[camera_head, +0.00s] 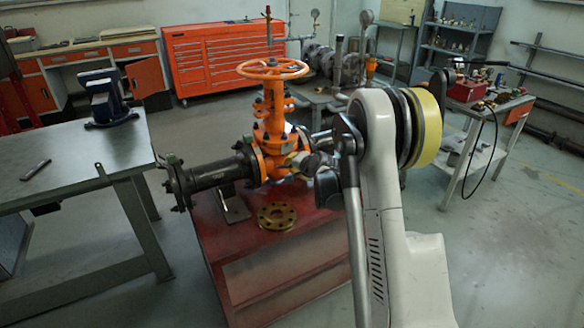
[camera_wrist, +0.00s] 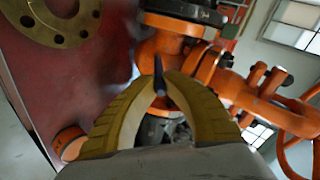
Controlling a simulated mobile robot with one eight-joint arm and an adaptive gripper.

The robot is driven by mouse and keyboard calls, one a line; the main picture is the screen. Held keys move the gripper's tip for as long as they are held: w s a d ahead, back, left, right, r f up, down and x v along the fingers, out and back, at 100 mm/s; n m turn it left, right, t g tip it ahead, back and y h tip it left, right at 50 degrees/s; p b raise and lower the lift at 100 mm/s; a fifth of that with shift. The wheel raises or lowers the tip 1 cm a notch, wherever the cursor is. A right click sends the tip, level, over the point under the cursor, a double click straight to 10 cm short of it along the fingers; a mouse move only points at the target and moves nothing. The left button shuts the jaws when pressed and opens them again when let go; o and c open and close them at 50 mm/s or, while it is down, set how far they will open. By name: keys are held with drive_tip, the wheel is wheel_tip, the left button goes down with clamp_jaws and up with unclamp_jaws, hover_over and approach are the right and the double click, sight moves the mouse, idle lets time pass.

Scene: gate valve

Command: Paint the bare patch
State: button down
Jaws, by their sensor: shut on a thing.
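The orange gate valve (camera_head: 270,130) stands on a red bench, with an orange handwheel on top. Greyish, paler areas show on its body beside my arm in the head view; I cannot tell surely which is the bare patch. In the wrist view the orange valve (camera_wrist: 230,88) fills the middle and right, tilted. My gripper (camera_wrist: 160,76) has yellow ribbed fingers shut on a thin dark tool (camera_wrist: 160,82), seen nearly end-on. Its type and tip are unclear. The gripper is close to the valve; whether the tool touches it cannot be told. In the head view my arm hides most of the gripper.
A brass flange (camera_head: 277,216) lies on the red bench (camera_head: 275,275) before the valve. A dark pipe (camera_head: 212,176) runs left from the valve. A steel table (camera_head: 75,160) with a blue vise (camera_head: 107,100) stands left; a trolley (camera_head: 485,150) stands right. Floor between is clear.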

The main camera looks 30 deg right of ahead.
drive_tip(key=shift+d, duration=3.05)
drive_tip(key=shift+s+a, duration=0.15)
drive_tip(key=shift+a, duration=2.9)
drive_tip(key=s, duration=0.6)
drive_tip(key=shift+s+d, duration=0.1)
drive_tip(key=shift+d, duration=0.05)
